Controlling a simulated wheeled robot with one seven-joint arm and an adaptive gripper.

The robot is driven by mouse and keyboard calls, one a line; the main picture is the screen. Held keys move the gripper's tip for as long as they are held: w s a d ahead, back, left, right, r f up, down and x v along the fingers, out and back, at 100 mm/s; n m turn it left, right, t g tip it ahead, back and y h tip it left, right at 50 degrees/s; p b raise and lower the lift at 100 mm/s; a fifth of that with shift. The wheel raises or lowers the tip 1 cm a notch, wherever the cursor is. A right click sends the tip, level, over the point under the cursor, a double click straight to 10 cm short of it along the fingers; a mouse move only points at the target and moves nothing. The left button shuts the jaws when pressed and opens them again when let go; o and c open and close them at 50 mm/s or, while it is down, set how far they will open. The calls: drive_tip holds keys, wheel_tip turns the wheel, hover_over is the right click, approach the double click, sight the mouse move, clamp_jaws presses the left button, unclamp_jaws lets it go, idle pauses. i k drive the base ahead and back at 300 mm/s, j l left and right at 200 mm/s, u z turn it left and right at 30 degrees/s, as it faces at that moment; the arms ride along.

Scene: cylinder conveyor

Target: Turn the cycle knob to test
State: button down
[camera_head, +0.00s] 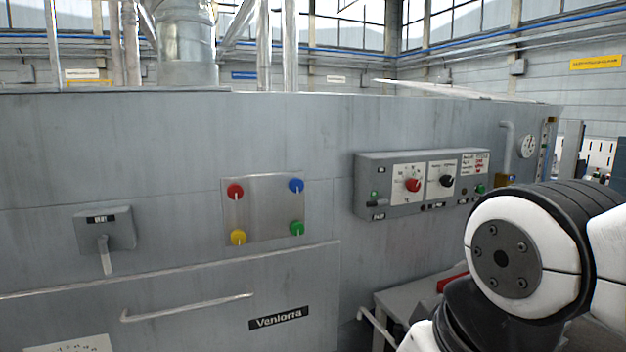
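A grey control box (375,163) is mounted on the machine's front wall, right of centre. It carries a red knob (413,185) on a white plate and a black knob (447,181) on another white plate. The lettering is too small to read, so I cannot tell which is the cycle knob or where either points. A green light (374,194) is at the box's left end, and a green button (481,189) is near its right end. My white and black arm fills the lower right. My gripper is not in view.
A plate (265,213) with red, blue, yellow and green knobs is left of the box. A lever box (104,232) and a long handle (188,306) are further left. A grey ledge (400,302) is below the box, near my arm. A gauge (527,146) is at right.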

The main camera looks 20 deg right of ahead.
sight(447, 181)
drive_tip(key=z, duration=0.85)
